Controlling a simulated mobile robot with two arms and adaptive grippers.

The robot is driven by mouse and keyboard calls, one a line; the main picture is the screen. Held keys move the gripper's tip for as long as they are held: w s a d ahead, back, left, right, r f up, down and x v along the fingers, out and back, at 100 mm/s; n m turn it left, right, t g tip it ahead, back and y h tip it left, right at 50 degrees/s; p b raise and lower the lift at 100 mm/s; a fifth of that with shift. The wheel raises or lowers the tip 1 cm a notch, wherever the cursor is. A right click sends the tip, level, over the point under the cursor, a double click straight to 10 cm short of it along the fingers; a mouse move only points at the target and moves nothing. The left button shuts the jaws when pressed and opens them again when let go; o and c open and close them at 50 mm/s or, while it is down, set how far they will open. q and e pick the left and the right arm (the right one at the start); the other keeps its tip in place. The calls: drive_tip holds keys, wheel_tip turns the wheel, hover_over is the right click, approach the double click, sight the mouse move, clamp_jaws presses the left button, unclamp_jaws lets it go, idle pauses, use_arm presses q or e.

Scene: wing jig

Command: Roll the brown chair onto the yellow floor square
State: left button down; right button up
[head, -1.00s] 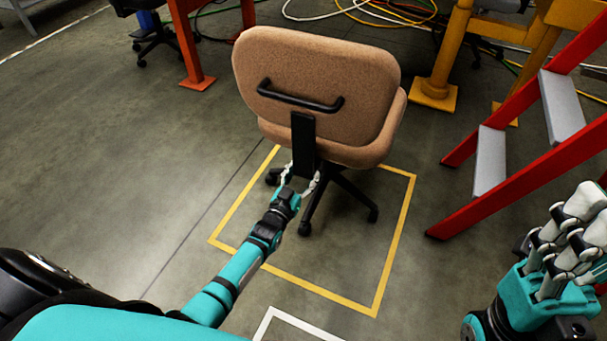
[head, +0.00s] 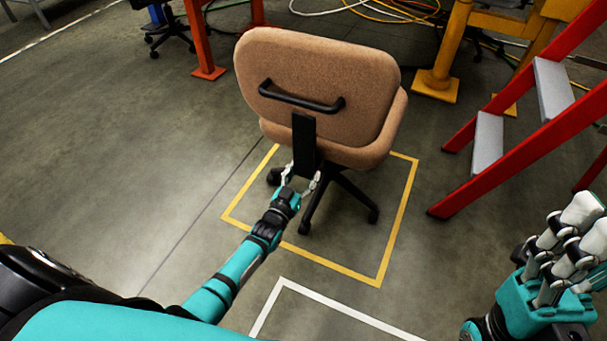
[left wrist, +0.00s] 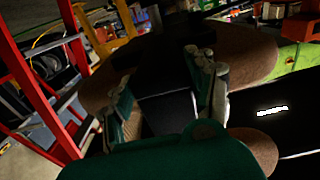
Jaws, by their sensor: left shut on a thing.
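The brown chair (head: 318,85) stands upright with its backrest toward me in the head view. The far part of the chair's base and of the square is hidden behind the seat. My left gripper (head: 301,180) is shut on the chair's black back post, low under the backrest. In the left wrist view the fingers (left wrist: 180,90) are either side of the dark post. My right gripper (head: 575,240) is raised at the right, away from the chair; its opening is unclear.
A white floor outline (head: 345,313) lies nearer me than the yellow square. A red ladder with grey steps (head: 488,143) stands close to the right. A yellow stand (head: 438,85) and a red post (head: 205,50) are behind. Cables (head: 400,12) lie at the back. The left floor is clear.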

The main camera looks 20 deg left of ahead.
use_arm(q)
drive_tip(key=shift+s+f, duration=0.2)
drive_tip(key=c, duration=0.9)
unclamp_jaws()
drive_tip(key=o, duration=0.6)
drive_tip(key=shift+w+r, duration=0.1)
drive_tip(key=shift+r, duration=0.05)
drive_tip(key=shift+c, duration=0.2)
drive_tip(key=s, duration=1.2)
drive_tip(key=shift+a, duration=0.25)
